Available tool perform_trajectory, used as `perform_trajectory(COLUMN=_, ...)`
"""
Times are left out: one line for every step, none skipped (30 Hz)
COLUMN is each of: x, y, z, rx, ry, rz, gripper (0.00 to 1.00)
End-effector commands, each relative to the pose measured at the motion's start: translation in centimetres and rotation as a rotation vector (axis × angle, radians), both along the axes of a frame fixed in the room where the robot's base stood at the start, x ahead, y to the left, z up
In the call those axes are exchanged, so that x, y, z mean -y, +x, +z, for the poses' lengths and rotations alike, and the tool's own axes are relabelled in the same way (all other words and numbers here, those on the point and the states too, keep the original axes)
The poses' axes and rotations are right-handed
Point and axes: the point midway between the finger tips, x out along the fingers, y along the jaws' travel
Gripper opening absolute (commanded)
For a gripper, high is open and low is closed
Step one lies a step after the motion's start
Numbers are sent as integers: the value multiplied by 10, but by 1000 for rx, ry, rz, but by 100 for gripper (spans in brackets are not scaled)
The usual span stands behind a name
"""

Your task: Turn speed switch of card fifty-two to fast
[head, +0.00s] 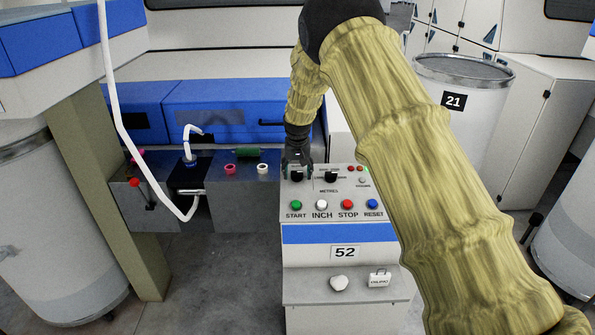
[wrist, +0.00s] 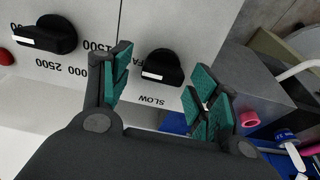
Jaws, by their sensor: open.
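The control box of card fifty-two (head: 338,232) stands in the middle of the head view, with a "52" plate on its front. The speed switch (wrist: 162,68) is a black knob with a white mark, beside an upside-down "SLOW" label in the wrist view. A second label starting "FA" is partly hidden by a finger. In the head view my gripper (head: 297,160) covers part of the switch.
The metres knob (wrist: 45,34) sits close beside the speed switch. Start (head: 296,204), inch (head: 321,204), stop (head: 347,204) and reset (head: 371,203) buttons line the panel's front. A dark bench with a white hose (head: 128,150) is to the left. Can 21 (head: 455,105) stands behind right.

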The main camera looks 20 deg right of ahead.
Motion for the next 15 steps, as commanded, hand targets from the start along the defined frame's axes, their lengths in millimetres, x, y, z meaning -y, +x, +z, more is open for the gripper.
perform_trajectory(x=0, y=0, z=0, rx=-1, ry=0, rz=0, gripper=61)
perform_trajectory(x=0, y=0, z=-1, rx=-1, ry=0, rz=0, gripper=61)
perform_trajectory(x=0, y=0, z=-1, rx=-1, ry=0, rz=1, gripper=61)
perform_trajectory(x=-1, y=-1, z=0, rx=-1, ry=0, rz=1, gripper=61)
perform_trajectory(x=-1, y=-1, z=0, rx=-1, ry=0, rz=1, gripper=61)
perform_trajectory(x=-1, y=-1, z=2, rx=-1, ry=0, rz=1, gripper=61)
perform_trajectory(x=-1, y=-1, z=4, rx=-1, ry=0, rz=1, gripper=61)
perform_trajectory(x=-1, y=-2, z=6, rx=0, ry=0, rz=1, gripper=61)
perform_trajectory(x=-1, y=-2, z=10, rx=0, ry=0, rz=1, gripper=61)
perform_trajectory(x=-1, y=-3, z=13, rx=0, ry=0, rz=1, gripper=61)
perform_trajectory(x=-2, y=-4, z=17, rx=0, ry=0, rz=1, gripper=61)
perform_trajectory(x=-2, y=-6, z=23, rx=0, ry=0, rz=1, gripper=61)
perform_trajectory(x=-2, y=-7, z=28, rx=0, ry=0, rz=1, gripper=61)
perform_trajectory(x=-3, y=-9, z=33, rx=-1, ry=0, rz=1, gripper=61)
perform_trajectory(x=-3, y=-10, z=40, rx=0, ry=0, rz=0, gripper=61)
